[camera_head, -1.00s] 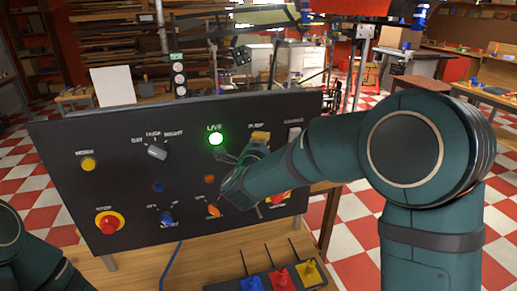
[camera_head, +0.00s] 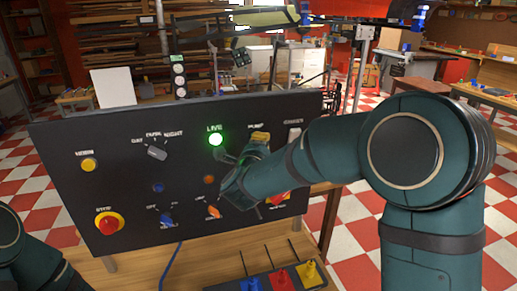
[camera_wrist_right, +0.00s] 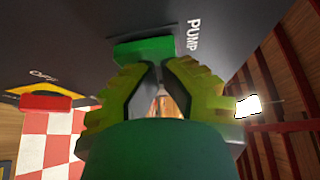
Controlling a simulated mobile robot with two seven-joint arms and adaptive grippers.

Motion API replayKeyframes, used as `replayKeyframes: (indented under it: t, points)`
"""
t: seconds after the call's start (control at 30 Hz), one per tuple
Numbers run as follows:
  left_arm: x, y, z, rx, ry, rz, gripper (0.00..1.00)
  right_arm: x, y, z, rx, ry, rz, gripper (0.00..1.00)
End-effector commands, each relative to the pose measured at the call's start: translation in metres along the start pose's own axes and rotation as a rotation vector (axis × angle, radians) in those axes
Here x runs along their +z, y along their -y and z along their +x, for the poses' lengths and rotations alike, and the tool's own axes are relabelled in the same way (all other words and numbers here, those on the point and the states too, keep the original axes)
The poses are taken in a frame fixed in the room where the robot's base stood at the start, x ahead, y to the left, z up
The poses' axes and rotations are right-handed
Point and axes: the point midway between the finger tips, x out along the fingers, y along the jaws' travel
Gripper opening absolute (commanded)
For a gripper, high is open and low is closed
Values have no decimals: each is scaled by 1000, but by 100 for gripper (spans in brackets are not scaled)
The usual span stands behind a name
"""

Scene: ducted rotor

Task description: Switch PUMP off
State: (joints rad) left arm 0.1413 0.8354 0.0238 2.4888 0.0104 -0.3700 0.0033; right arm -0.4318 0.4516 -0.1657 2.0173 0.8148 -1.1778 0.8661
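The PUMP switch shows in the head view as a yellowish piece (camera_head: 260,136) under its label, partly behind my right gripper. In the right wrist view the switch (camera_wrist_right: 145,48) looks like a green bar beside the word PUMP. My right gripper (camera_wrist_right: 160,68) is right in front of it, with its fingertips drawn together at the bar's lower edge. Nothing shows between the fingers. I cannot tell whether the tips touch the bar. In the head view my right wrist (camera_head: 240,180) covers part of the panel below the switch. My left gripper is out of view.
The dark panel (camera_head: 120,145) has a lit green LIVE lamp (camera_head: 216,139), a red stop button (camera_head: 109,223) on yellow, and several knobs. A red switch on a yellow plate (camera_wrist_right: 45,101) is near my right gripper. Coloured blocks (camera_head: 281,279) stand in front.

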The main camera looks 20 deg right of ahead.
Motion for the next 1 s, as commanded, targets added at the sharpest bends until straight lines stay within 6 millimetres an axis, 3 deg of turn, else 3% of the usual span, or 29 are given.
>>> replayKeyframes:
  t: [0.3,0.67,1.0]
  points:
    - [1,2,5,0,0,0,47,-5,4,-13,3,4,-1,0]
    - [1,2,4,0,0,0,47,-7,6,-14,1,1,-1,0]
    - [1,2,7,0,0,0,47,-19,18,-37,0,2,1,0]
